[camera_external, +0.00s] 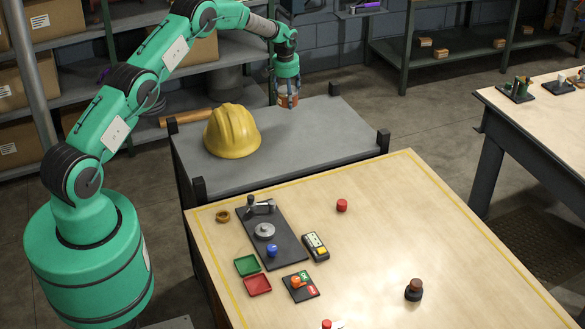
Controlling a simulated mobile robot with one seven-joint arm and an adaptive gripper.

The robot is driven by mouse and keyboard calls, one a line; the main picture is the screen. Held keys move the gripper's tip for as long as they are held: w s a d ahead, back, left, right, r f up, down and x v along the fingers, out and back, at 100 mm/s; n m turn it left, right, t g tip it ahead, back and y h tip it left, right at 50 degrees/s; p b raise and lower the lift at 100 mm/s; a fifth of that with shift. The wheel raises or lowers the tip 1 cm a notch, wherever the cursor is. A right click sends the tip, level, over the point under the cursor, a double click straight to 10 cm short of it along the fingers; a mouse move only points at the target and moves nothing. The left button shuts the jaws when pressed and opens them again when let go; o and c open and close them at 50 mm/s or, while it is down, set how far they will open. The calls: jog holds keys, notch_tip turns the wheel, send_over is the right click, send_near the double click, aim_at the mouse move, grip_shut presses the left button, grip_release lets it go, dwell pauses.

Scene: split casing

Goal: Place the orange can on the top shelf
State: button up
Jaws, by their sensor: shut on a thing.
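My gripper (288,101) points down over the back of the grey cart top (330,135), to the right of the yellow hard hat. It is shut on the orange can (287,100), which shows as a small orange-brown body between the fingers. The fingers partly cover the can. The can is upright and close to the grey surface; I cannot tell whether it touches it. The grey surface has short dark posts at its corners and looks like the upper level of the cart.
The cart's right part is clear. The wooden table (400,220) in front holds a dark fixture plate (284,246), trays and small parts. Shelves with boxes stand behind.

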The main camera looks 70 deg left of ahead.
send_over(289, 124)
jog(key=shift+s+d+f+p, duration=0.15)
jog(key=shift+f+p, duration=0.1)
jog(key=shift+f, duration=1.2)
jog(key=shift+s+d+f+p, duration=0.1)
jog(key=shift+d+f+p, duration=0.1)
jog(key=shift+f, duration=1.2)
jog(key=shift+f+p, duration=0.35)
jog(key=shift+f, duration=1.7)
jog(key=shift+f, duration=0.15)
jog(key=o, duration=1.6)
jog(key=shift+c, duration=0.2)
jog(key=shift+s+d+r+b, duration=0.2)
jog(key=shift+r+b, duration=0.1)
jog(key=shift+r, duration=1.7)
jog(key=shift+s+d+r+b, duration=0.25)
jog(key=shift+r+b, duration=0.1)
jog(key=shift+r, duration=1.65)
jog(key=shift+s+d+r+b, duration=0.2)
jog(key=shift+r+b, duration=0.1)
jog(key=shift+r, duration=1.7)
